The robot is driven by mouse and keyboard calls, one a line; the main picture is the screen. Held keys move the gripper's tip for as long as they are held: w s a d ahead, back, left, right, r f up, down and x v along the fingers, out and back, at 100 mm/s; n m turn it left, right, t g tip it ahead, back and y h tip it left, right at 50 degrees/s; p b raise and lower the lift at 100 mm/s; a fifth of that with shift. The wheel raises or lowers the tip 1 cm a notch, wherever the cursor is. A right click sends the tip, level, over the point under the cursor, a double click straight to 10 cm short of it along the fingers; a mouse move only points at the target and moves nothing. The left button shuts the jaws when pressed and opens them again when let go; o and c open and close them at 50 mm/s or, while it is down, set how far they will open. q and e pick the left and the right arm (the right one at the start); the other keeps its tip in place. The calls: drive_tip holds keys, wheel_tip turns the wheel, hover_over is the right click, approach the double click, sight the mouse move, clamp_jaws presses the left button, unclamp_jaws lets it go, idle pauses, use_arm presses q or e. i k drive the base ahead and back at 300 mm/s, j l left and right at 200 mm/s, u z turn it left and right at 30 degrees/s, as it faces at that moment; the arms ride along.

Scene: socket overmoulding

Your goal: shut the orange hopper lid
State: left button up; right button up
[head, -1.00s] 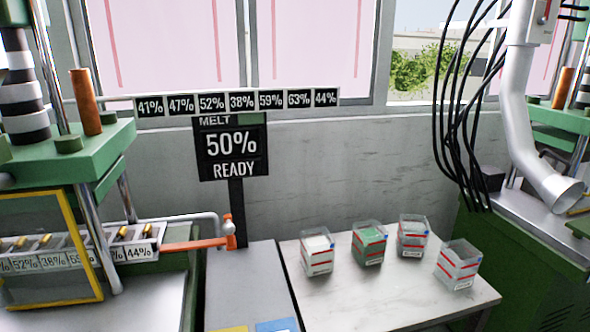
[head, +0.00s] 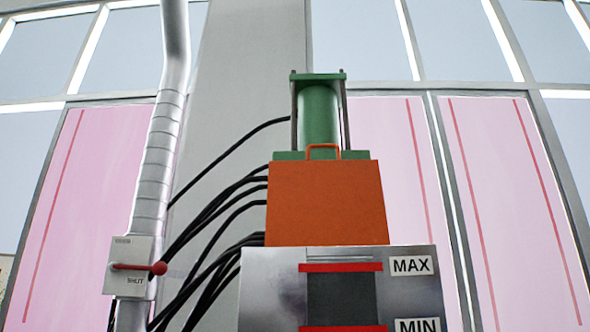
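The orange hopper lid (head: 326,204) stands raised above the metal hopper (head: 270,290), its broad face toward me. Its loop handle (head: 323,147) is at the top edge. The lid's lower edge meets the hopper's top. The hopper's front has a dark level window (head: 341,299) between red MAX and MIN marks. The hopper's inside is hidden from this low angle. Neither of my grippers is in view.
A green cylinder on a press frame (head: 318,115) rises behind the lid. A silver duct (head: 157,165) with a red-handled box (head: 128,266) stands to the left. Black cables (head: 225,228) hang between duct and hopper. The space right of the lid looks clear.

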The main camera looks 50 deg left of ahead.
sight(325, 195)
drive_tip(key=k+j+z, duration=0.1)
drive_tip(key=j, duration=0.4)
drive_tip(key=k+j+z, duration=0.1)
drive_tip(key=k+j, duration=0.25)
drive_tip(key=j, duration=0.15)
drive_tip(key=k+j+z, duration=0.15)
drive_tip(key=j, duration=0.3)
drive_tip(key=k+j+z, duration=0.1)
drive_tip(key=k+j, duration=0.3)
